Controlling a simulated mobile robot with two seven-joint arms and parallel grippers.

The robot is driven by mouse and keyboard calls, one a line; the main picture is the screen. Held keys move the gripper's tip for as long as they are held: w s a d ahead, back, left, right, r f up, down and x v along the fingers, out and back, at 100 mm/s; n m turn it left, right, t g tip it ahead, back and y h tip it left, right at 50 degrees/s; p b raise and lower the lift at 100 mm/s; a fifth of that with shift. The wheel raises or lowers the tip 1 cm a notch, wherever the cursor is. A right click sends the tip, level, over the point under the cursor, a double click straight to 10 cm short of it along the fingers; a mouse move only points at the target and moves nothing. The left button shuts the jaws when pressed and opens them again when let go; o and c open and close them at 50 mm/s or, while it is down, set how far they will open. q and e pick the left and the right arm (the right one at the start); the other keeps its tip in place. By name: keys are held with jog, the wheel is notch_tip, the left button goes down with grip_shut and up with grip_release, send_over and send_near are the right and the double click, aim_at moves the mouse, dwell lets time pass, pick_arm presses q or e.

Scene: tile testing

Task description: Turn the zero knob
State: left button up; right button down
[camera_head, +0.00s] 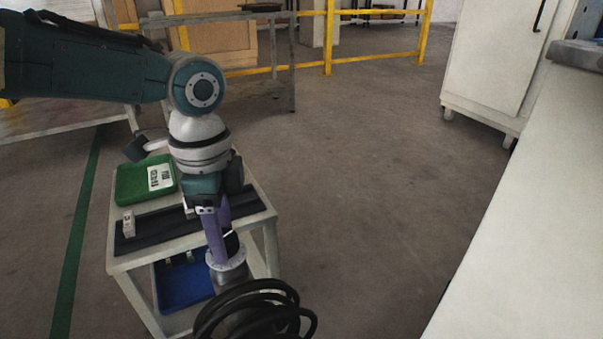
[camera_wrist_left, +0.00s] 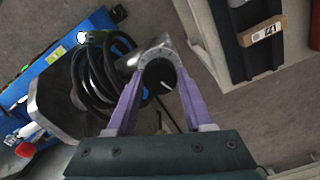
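The zero knob (camera_wrist_left: 159,75) is black with a white pointer line and sits on a round metal dial ring (camera_wrist_left: 125,47). The same ring (camera_head: 226,262) shows in the head view, below my left gripper, with the knob (camera_head: 231,243) partly hidden. My left gripper (camera_wrist_left: 159,72) has two purple fingers, spread apart, one on each side of the knob. Narrow gaps seem to remain, but contact is hard to judge. In the head view my left gripper (camera_head: 216,238) points down over the dial. My right gripper is not seen.
Black coiled cable (camera_head: 255,306) lies close to the dial. A grey table (camera_head: 256,206) holds a green crate (camera_head: 130,187) and a dark strip (camera_head: 150,237) with a small block (camera_head: 128,224). A blue tray (camera_head: 172,292) is below. Open floor lies to the right.

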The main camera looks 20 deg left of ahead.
pick_arm(q)
grip_shut()
jog(key=shift+r+n+p, duration=0.15)
jog(key=shift+n+p, duration=1)
jog(key=shift+n, duration=0.25)
jog(key=n+p, duration=0.1)
jog(key=n, duration=0.1)
jog(key=shift+n, duration=0.3)
jog(key=n+p, duration=0.1)
jog(key=n, duration=0.1)
jog(key=shift+n, duration=0.4)
jog(key=n+p, duration=0.1)
jog(key=n, duration=0.2)
jog(key=shift+n, duration=0.3)
jog(key=n+p, duration=0.1)
jog(key=n, duration=0.4)
jog(key=shift+n, duration=0.3)
